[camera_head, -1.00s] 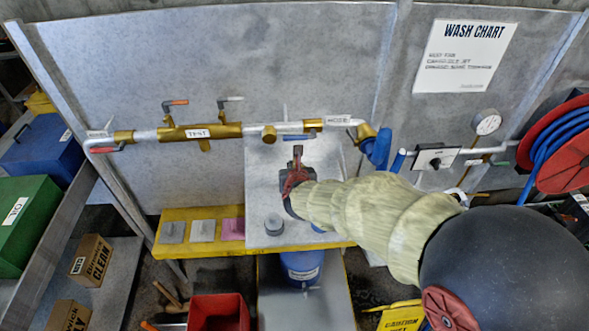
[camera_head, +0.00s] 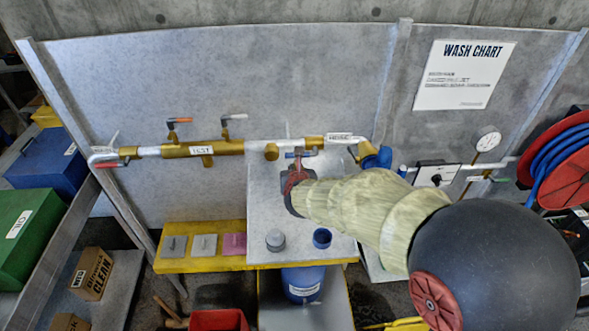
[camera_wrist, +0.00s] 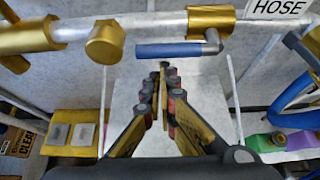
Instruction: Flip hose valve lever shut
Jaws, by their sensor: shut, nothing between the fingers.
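The hose valve is a brass body (camera_head: 315,142) on the wall pipe beside a white label, which reads HOSE (camera_wrist: 280,8) in the wrist view. Its blue lever (camera_wrist: 178,49) lies level, along the pipe and just below it, pointing left from the valve. In the head view the blue lever (camera_head: 291,155) is partly covered by my gripper (camera_head: 298,153). In the wrist view my gripper (camera_wrist: 165,70) is shut and empty, its tips just below the lever's middle. Whether the tips touch the lever cannot be told.
A brass stub (camera_wrist: 105,42) sticks out left of the lever. A blue cup (camera_head: 322,238) and a grey round piece (camera_head: 275,240) stand on the counter below. A hose reel (camera_head: 560,155) is at right.

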